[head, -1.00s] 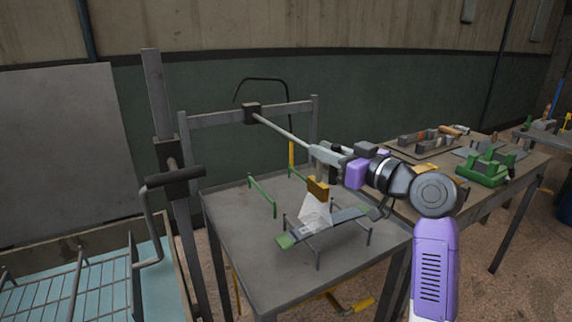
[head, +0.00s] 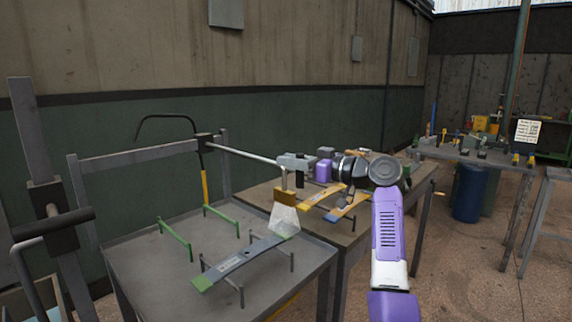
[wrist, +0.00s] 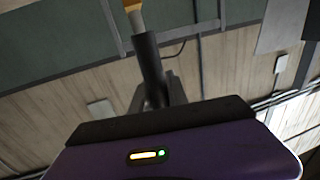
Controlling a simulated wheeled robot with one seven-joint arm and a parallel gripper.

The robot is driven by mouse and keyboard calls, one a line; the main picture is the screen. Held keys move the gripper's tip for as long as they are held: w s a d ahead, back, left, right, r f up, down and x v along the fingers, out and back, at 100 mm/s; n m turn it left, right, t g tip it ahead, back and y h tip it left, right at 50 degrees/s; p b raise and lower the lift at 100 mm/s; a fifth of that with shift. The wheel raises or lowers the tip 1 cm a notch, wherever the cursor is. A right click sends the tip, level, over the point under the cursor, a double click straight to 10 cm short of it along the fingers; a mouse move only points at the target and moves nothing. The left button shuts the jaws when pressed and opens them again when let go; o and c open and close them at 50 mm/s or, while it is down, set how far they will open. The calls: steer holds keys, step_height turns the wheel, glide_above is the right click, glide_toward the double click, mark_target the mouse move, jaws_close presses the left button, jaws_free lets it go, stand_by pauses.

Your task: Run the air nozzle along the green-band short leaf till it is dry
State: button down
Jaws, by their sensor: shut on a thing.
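The green-band short leaf (head: 240,261) is a grey strip with green ends. It lies on low posts on the near table in the head view. My gripper (head: 290,164) is shut on the air nozzle (head: 284,196), which has a yellow-brown head pointing down. A pale spray cone (head: 284,219) comes from it and falls on the far right end of the leaf, covering that end. The head is above the leaf, apart from it. In the wrist view, a dark cylinder with a yellow-orange tip (wrist: 133,5) rises from my gripper; the leaf is out of sight there.
A grey frame (head: 130,152) with a black block and a long rod stands behind the table. An empty green-topped stand (head: 175,238) is left of the leaf. Yellow and blue leaves (head: 347,207) lie on the bench to the right. A blue barrel (head: 468,192) stands farther right.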

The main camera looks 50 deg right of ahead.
steer(key=c, duration=1.3)
jaws_free()
steer(key=s+d, duration=0.1)
steer(key=s, duration=0.6)
steer(key=shift+s+d, duration=0.2)
steer(key=shift+s, duration=0.1)
